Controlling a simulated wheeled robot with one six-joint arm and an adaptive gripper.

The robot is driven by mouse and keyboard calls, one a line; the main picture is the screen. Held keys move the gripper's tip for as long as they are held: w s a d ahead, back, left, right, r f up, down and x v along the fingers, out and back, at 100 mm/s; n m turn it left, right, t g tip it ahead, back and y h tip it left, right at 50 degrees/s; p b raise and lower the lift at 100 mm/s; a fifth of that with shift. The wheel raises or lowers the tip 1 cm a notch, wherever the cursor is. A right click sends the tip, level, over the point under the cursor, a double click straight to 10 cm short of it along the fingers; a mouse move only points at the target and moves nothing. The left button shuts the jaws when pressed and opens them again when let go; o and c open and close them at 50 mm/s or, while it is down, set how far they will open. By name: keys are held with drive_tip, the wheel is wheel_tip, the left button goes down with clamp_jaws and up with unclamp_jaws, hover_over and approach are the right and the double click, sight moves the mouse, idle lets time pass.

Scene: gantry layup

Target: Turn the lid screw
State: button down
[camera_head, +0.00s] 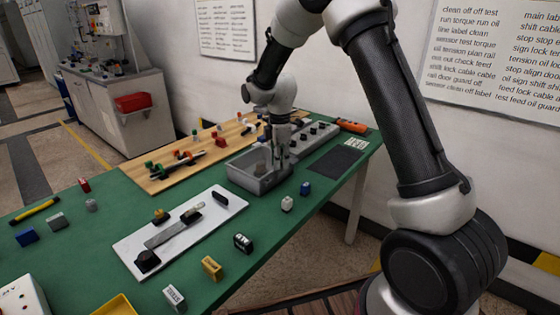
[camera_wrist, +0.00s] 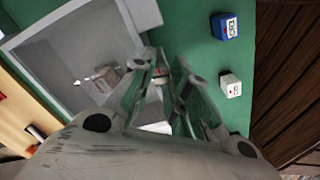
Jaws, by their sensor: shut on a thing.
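My gripper (camera_head: 281,160) points down at the right part of an open grey box (camera_head: 246,180) on the green table. In the wrist view the gripper's fingers (camera_wrist: 161,72) are close together at the right side of the grey box (camera_wrist: 85,35). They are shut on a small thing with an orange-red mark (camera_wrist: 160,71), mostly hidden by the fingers. I cannot tell for certain that it is the lid screw, nor how it sits on the box. A small pale, reddish object (camera_wrist: 105,78) lies inside the box.
A wooden board (camera_head: 150,172) with coloured parts lies behind the box. A blue block (camera_head: 305,188) and a white block (camera_head: 287,203) stand to the right of it. A white plate (camera_head: 135,240) with a metal bar is in front. Green table is clear between them.

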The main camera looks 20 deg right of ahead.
drive_tip(key=c, duration=1.3)
unclamp_jaws()
wheel_tip(320, 180, up, 12)
